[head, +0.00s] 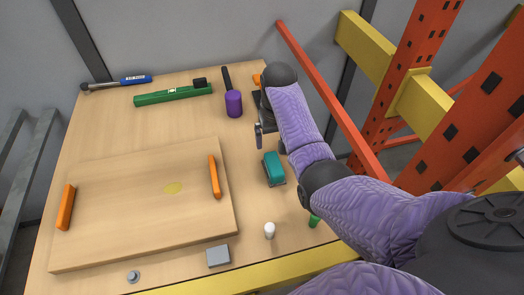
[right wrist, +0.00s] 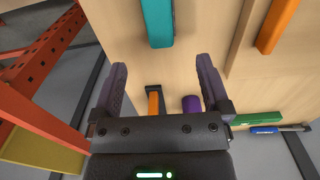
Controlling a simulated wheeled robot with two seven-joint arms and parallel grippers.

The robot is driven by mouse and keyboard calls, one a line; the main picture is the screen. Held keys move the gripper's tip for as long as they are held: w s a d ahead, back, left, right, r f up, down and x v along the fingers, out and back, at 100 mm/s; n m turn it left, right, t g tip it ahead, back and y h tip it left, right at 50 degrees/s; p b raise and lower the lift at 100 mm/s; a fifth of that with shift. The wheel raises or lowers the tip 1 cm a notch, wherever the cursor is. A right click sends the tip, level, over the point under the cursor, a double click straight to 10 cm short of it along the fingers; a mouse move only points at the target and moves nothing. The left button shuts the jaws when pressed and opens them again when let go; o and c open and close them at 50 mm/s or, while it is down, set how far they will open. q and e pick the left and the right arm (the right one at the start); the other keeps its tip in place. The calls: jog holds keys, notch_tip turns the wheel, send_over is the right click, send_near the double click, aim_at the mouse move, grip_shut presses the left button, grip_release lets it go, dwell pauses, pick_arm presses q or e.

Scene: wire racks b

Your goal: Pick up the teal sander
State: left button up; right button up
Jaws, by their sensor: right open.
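The teal sander (head: 273,168) lies on the wooden table, right of the large board. In the right wrist view the teal sander (right wrist: 158,22) shows at the top, partly cut off by the frame edge. My right gripper (head: 271,141) is open and empty, just beyond the sander in the head view. In the right wrist view the open fingers (right wrist: 161,66) are apart, with the sander ahead of their tips and not between them. My left gripper is not in view.
A raised board (head: 130,215) with orange handles (head: 214,177) fills the left front. An orange rack (head: 330,95) borders the right.

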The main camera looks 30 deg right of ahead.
jog(key=shift+w+f, duration=0.4)
jog(key=b, duration=0.2)
send_over(274, 163)
notch_tip(274, 163, down, 4)
jog(key=shift+f, duration=0.1)
notch_tip(274, 163, down, 5)
jog(key=shift+r+b, duration=0.1)
jog(key=shift+b, duration=0.65)
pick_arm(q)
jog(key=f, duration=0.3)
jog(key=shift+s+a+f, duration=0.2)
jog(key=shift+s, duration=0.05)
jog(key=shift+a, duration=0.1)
pick_arm(e)
jog(key=c, duration=1.2)
grip_shut()
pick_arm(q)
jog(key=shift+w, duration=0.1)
